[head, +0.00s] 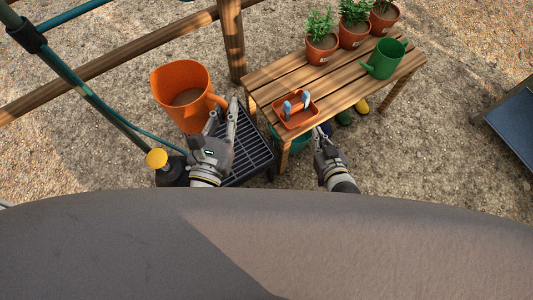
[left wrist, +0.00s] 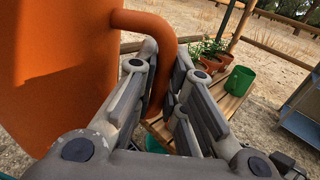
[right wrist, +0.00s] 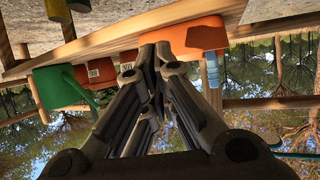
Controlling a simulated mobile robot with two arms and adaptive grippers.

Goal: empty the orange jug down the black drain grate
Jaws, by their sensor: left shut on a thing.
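The orange jug (head: 168,108) is roughly upright, with brownish contents visible through its open top. My left gripper (head: 221,112) is shut on the jug's handle; in the left wrist view the handle (left wrist: 165,75) runs between the fingers, with the jug's wall (left wrist: 60,60) at left.
A wooden slatted table (head: 340,85) holds an orange tray (head: 296,118) with blue-handled tools, potted plants (head: 321,42) and a green watering can (head: 384,60).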

